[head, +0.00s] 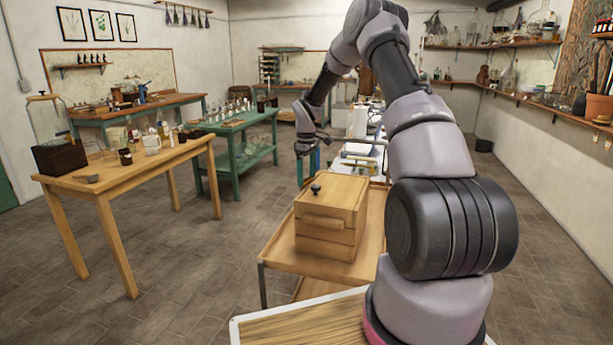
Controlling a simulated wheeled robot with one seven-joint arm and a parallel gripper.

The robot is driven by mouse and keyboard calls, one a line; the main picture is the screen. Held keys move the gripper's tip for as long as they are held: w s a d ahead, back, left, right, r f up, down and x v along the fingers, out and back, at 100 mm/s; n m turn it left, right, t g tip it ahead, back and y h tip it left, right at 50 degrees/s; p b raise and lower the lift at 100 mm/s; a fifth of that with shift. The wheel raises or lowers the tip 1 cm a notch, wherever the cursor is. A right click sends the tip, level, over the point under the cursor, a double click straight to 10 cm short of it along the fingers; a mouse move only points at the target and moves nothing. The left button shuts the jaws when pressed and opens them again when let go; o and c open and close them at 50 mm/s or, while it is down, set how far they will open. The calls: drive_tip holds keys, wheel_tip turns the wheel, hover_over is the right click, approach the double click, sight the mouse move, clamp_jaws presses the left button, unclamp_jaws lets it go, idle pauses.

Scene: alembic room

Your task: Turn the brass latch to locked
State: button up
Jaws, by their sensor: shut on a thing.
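My gripper (312,150) is at the end of my arm, which reaches up, over and forward. In the picture it is just above and beyond the wooden box (328,212) on the cart. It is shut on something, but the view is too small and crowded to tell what. I cannot make out the brass latch or its position. The box has a dark round knob (315,189) on its top and a wooden bar across its front.
The wooden cart (280,257) bears the box. A wooden table (70,187) with jars stands at left, with a green bench (240,125) beyond it. White equipment stands behind my gripper. Bare floor (200,270) lies left of the cart.

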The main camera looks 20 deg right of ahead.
sight(306, 179)
drive_tip(key=m, duration=0.4)
drive_tip(key=shift+m, duration=0.3)
drive_tip(key=m, duration=0.3)
drive_tip(key=shift+m, duration=0.3)
drive_tip(key=m, duration=0.3)
drive_tip(key=shift+m, duration=2.2)
drive_tip(key=o, duration=1.1)
drive_tip(key=shift+r, duration=0.1)
wheel_tip(306, 179, up, 11)
drive_tip(key=shift+f, duration=0.15)
